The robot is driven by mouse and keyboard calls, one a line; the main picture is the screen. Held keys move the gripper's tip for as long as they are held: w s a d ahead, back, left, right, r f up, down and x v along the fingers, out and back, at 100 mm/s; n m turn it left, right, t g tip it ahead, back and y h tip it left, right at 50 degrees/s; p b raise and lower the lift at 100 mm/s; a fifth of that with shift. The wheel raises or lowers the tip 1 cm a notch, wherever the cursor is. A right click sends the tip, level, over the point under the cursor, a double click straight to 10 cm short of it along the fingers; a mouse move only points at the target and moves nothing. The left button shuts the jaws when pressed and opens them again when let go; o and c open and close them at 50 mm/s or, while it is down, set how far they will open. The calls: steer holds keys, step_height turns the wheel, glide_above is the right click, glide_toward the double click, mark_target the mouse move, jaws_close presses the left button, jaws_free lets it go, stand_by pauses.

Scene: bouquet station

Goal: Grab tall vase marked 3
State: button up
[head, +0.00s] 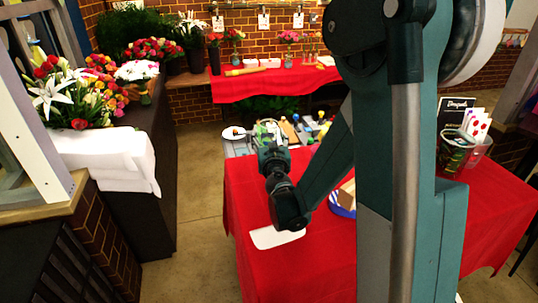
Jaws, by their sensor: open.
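My gripper (268,138) is at the far end of my wrist, above the back left part of the red-covered table (240,200). It points away from the camera, and its fingers are small and hard to make out against the items behind. I see nothing held in it. No number 3 can be read on any vase. My gripper is well apart from these vases.
A white mat (275,238) lies in front. A bucket (455,150) and black sign are at right. The floor (205,190) left of the table is clear.

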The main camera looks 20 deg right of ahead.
stand_by(0.3)
steer(key=c, duration=1.7)
steer(key=shift+o, duration=0.2)
step_height(320, 180, up, 10)
steer(key=p, duration=0.2)
